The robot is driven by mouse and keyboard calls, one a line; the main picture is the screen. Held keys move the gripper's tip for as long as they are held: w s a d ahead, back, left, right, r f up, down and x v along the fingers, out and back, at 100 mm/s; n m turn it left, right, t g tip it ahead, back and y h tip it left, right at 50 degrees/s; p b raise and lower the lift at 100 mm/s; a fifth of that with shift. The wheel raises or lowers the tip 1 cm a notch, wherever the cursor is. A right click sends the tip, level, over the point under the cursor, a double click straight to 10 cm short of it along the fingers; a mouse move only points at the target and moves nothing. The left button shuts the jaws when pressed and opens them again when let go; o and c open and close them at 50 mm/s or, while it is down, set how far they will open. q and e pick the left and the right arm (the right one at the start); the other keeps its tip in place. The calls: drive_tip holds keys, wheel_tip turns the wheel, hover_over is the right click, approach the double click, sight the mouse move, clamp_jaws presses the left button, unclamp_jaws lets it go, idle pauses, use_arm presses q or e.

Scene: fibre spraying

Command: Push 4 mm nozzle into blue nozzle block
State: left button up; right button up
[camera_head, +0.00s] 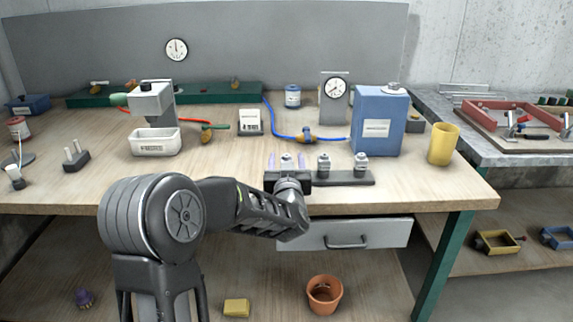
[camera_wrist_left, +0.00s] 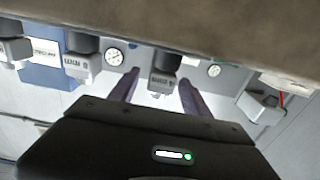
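My left gripper (camera_head: 286,161) is at the table's front edge, its two fingers standing apart. A grey nozzle (camera_head: 286,158) stands between them at the left end of a dark rack (camera_head: 338,180). In the left wrist view this nozzle (camera_wrist_left: 163,82) sits between the open fingers (camera_wrist_left: 158,92), with gaps on both sides. Two similar nozzles, one in the middle (camera_head: 323,165) and one at the right (camera_head: 361,165), stand on the rack. I cannot identify the blue nozzle block with certainty. My right gripper is not visible.
A large blue box (camera_head: 380,122) and a yellow cup (camera_head: 443,143) stand right of and behind the rack. A grey dispenser with a white bin (camera_head: 156,141) is at the left. A blue hose (camera_head: 282,134) runs behind the rack. Bare tabletop lies left of the gripper.

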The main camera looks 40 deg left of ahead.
sight(286, 155)
use_arm(q)
clamp_jaws()
idle(0.4)
drive_tip(key=shift+r, duration=0.1)
wheel_tip(286, 155, up, 10)
drive_tip(key=shift+f+p, duration=0.1)
drive_tip(key=shift+p, duration=0.75)
drive_tip(key=shift+a, duration=0.1)
